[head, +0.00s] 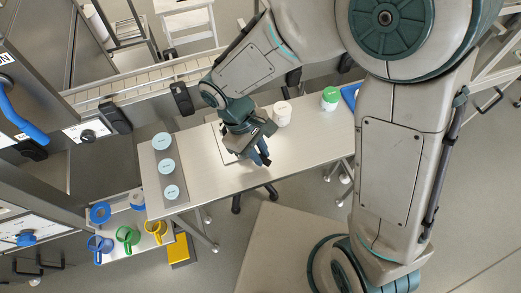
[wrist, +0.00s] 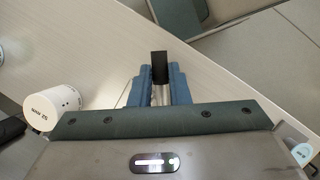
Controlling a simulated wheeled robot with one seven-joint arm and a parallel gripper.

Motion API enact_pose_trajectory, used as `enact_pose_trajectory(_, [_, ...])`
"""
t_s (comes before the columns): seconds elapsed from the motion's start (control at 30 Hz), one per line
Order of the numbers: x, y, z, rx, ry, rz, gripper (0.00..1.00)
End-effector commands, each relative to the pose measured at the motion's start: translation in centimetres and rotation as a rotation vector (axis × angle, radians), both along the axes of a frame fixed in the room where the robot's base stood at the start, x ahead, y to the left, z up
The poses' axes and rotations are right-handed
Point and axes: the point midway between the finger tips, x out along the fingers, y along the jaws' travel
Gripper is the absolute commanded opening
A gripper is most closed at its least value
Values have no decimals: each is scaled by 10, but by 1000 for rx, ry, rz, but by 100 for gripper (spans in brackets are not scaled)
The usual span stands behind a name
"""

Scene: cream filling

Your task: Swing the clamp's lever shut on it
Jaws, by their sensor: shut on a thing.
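My gripper (head: 262,158) is low over the middle of the light table in the head view. In the wrist view its blue fingers (wrist: 160,88) are closed around a narrow metal and black piece. The black end of this piece, which looks like the clamp's lever (wrist: 160,66), sticks out beyond the fingertips. The rest of the clamp is hidden by my gripper in both views, so I cannot tell the lever's angle or what lies in the clamp. A white cylindrical container (head: 282,113) stands behind and right of my gripper; it also shows in the wrist view (wrist: 52,115), at left.
A grey tray (head: 155,184) with three pale-blue-lidded jars lies at the table's left end. A green-lidded jar (head: 330,99) and a blue tray (head: 349,94) are at the right. Blue, green (head: 127,237) and yellow mugs stand lower left. The table's front is clear.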

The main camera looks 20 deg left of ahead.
Motion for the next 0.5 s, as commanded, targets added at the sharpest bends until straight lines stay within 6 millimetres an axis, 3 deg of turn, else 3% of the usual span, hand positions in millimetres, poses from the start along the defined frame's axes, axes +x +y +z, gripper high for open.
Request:
enact_pose_trajectory(0.03, [1,1,2,4,-3,2,0])
enact_pose_trajectory(0.07, [1,1,2,4,-3,2,22])
enact_pose_trajectory(0.13, [1,1,2,4,-3,1,38])
enact_pose_trajectory(0.5, [2,2,6,3,-4,-3,38])
